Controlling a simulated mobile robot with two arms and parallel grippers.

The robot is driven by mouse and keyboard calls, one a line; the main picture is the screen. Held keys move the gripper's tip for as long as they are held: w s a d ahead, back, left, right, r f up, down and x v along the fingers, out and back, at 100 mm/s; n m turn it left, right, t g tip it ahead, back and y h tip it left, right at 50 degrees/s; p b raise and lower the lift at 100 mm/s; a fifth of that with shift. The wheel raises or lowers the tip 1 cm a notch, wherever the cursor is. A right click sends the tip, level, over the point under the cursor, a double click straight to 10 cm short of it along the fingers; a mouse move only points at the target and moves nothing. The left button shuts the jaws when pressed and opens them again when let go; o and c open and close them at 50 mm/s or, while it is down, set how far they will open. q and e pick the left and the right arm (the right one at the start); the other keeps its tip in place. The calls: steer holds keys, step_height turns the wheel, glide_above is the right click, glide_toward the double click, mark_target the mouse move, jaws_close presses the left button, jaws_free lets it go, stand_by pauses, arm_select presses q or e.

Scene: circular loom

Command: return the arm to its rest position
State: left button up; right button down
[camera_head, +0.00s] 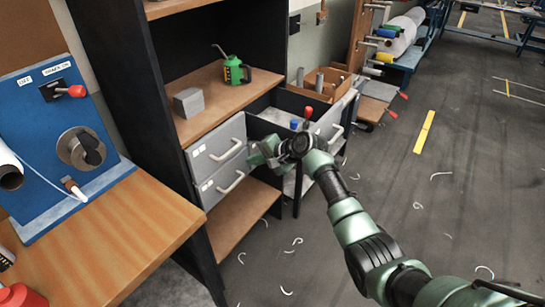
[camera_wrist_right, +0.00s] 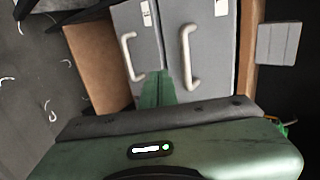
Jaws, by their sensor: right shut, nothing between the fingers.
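My right arm comes in from the lower right of the head view. Its gripper (camera_head: 258,154) is in front of the shelf unit, close to the two grey drawers. In the right wrist view its green fingers (camera_wrist_right: 157,90) are together with nothing between them. They point toward the drawer fronts, between two white handles (camera_wrist_right: 129,70). Whether they touch a drawer front, I cannot tell. The upper drawer (camera_head: 206,150) and lower drawer (camera_head: 216,187) both look closed. My left gripper is not in view.
A dark shelf unit (camera_head: 115,65) holds a green oil can (camera_head: 233,70) and a grey block (camera_head: 188,102). A compartment with red-handled (camera_head: 307,115) and blue-handled tools is behind my right wrist. A wooden bench (camera_head: 130,225) is at left. Open floor (camera_head: 470,190) with scraps lies at right.

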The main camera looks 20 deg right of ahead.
steer(key=v, duration=0.6)
steer(key=s+d+f+g+h, duration=0.1)
steer(key=s+f, duration=0.2)
steer(key=f, duration=0.7)
steer(key=s+d+f+g+h, duration=0.1)
steer(key=s+d+f+h, duration=0.15)
steer(key=f, duration=0.65)
steer(key=s+d+f+n+g+h, duration=0.2)
steer(key=s+f+n, duration=0.2)
steer(key=s+f, duration=1.4)
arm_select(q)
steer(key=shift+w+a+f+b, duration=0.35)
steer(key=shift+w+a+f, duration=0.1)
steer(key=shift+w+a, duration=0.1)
arm_select(e)
steer(key=s+f+n+g, duration=0.1)
steer(key=s+f+n, duration=0.2)
steer(key=s, duration=0.9)
steer(key=s+f+n+g, duration=0.1)
steer(key=s+f+n, duration=0.2)
steer(key=s+f, duration=0.6)
steer(key=s+f+n+g+h, duration=0.1)
steer(key=s+f, duration=0.5)
steer(key=s, duration=1)
steer(key=shift+s+a+n, duration=0.2)
steer(key=shift+a+n, duration=0.1)
steer(key=shift+n, duration=0.6)
